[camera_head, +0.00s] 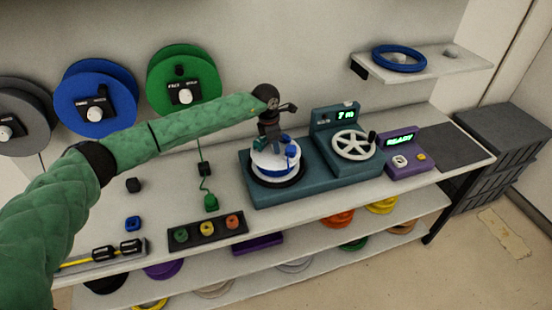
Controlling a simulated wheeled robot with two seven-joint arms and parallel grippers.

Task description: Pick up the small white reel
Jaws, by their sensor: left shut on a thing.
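The small white reel (267,161), with a blue band around it, sits on the round black base at the left of the teal winding machine (340,180). My left arm comes in from the left, and my left gripper (271,144) points down on the reel's top from above. Its fingers are shut on the reel, partly hiding the top. The reel looks upright and low over the black base; I cannot tell whether it touches it. My right gripper is not in view.
A hand wheel (353,145) and a purple display box (405,155) stand right of the reel. A tray of coloured connectors (207,232) lies in front. Large grey, blue and green reels (180,80) hang on the wall behind my arm. A shelf (440,63) holds a blue ring.

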